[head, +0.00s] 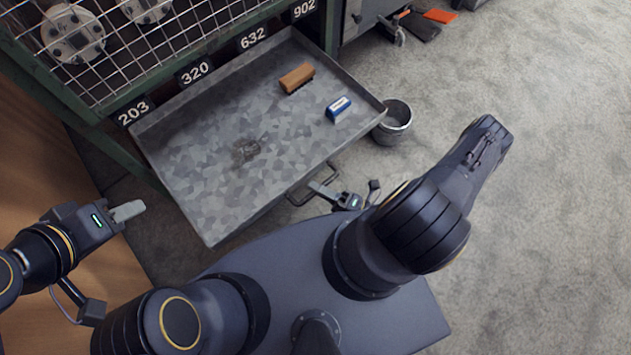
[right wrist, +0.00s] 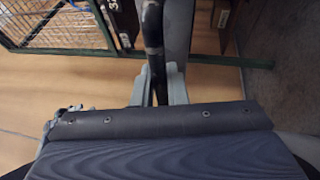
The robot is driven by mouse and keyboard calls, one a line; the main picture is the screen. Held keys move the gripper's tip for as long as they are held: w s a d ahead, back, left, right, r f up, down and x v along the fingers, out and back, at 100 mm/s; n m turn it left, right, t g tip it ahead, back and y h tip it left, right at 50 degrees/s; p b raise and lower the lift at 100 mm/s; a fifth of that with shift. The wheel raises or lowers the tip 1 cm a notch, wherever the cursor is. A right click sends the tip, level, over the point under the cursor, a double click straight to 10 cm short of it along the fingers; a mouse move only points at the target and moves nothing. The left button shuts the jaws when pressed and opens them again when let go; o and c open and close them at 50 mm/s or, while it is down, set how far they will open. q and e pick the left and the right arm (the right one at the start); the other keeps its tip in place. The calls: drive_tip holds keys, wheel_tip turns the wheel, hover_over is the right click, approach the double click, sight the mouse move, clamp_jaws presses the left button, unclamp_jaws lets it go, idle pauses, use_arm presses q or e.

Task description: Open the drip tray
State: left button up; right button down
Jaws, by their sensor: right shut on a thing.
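The drip tray (head: 215,160) is a grey galvanised metal pan, extended well out from under the green rack. Its dark handle (head: 301,199) is on the front edge; a dark bar that looks like this handle (right wrist: 153,38) also shows in the right wrist view. My right gripper (head: 322,188) is shut on the handle, with its fingers (right wrist: 157,92) on either side of the bar. My left gripper (head: 128,211) is left of the tray, apart from it; its finger gap cannot be made out.
A wooden brush (head: 297,78) and a blue-white block (head: 339,109) lie in the tray, near a dark stain. A metal bucket (head: 394,122) stands by its right corner. The rack's mesh (head: 130,50) is above numbered labels.

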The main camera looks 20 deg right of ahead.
drive_tip(key=c, duration=1.5)
unclamp_jaws()
drive_tip(key=shift+o, duration=0.2)
drive_tip(key=v, duration=0.7)
drive_tip(key=shift+s+d+p, duration=0.2)
drive_tip(key=shift+s+p, duration=0.1)
drive_tip(key=shift+f, duration=0.15)
